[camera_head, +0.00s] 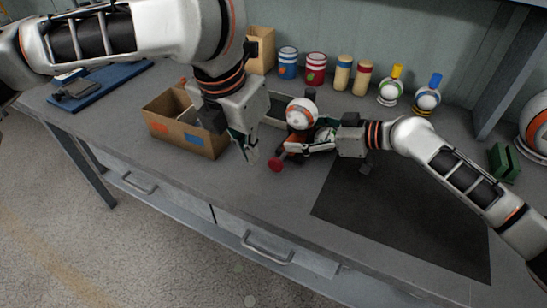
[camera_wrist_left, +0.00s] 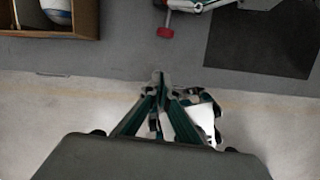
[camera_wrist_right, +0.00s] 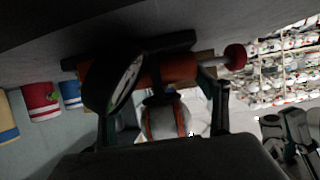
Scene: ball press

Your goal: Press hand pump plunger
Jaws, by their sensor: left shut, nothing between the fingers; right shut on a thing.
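The hand pump has an orange body (camera_wrist_right: 180,68) and a red plunger knob (camera_head: 275,165), which sticks out to the left in the head view. The knob also shows in the left wrist view (camera_wrist_left: 165,32) and the right wrist view (camera_wrist_right: 236,57). My right gripper (camera_head: 312,147) is shut on the pump and holds it at the ball with orange bands (camera_head: 300,114). The contact is partly hidden. My left gripper (camera_head: 250,157) is shut and empty, pointing down just left of the knob and apart from it. Its closed fingertips show in the left wrist view (camera_wrist_left: 159,78).
A cardboard box (camera_head: 185,140) stands left of my left gripper. Several cans and balls, including a red can (camera_head: 315,68), line the back of the grey table (camera_head: 235,190). A dark mat (camera_head: 410,220) lies at front right. A green holder (camera_head: 502,163) stands far right.

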